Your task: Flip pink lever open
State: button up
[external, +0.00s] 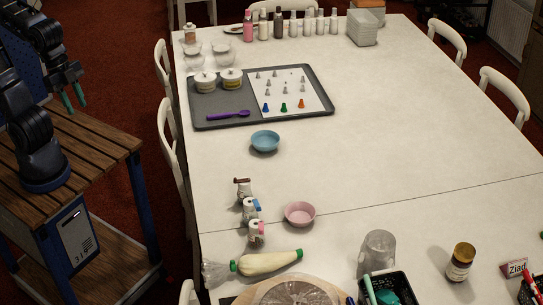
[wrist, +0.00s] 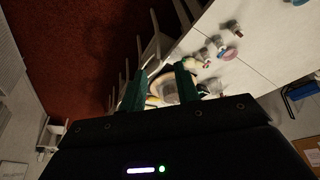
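The pink lever (external: 261,227) sits on top of a small whitish dispenser (external: 256,240) near the table's left edge, the closest of three in a row. The others have a blue lever (external: 254,203) and a brown lever (external: 242,181). I cannot tell the pink lever's exact angle. In the wrist view the dispensers show small at upper right, the closest one (wrist: 203,54) too small to read. My gripper (external: 73,100) hangs left of the table, over the wooden cart, far from the levers. In the wrist view its green fingers (wrist: 160,86) are apart and empty.
A pink bowl (external: 300,213) stands right of the dispensers, and a piping bag (external: 268,263) lies in front. A blue bowl (external: 265,140) and a grey tray (external: 222,122) are farther back. White chairs (external: 170,140) line the table's left side. The table's middle right is clear.

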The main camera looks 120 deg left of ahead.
jog(key=w+a+g, duration=0.1)
jog(key=w+a, duration=0.2)
jog(key=w, duration=1.1)
jog(key=m+g, duration=0.2)
jog(key=g, duration=0.1)
send_over(261, 230)
notch_tip(261, 230, down, 27)
notch_tip(261, 230, down, 10)
jog(key=shift+f, duration=0.15)
jog(key=shift+c, duration=0.4)
grip_shut()
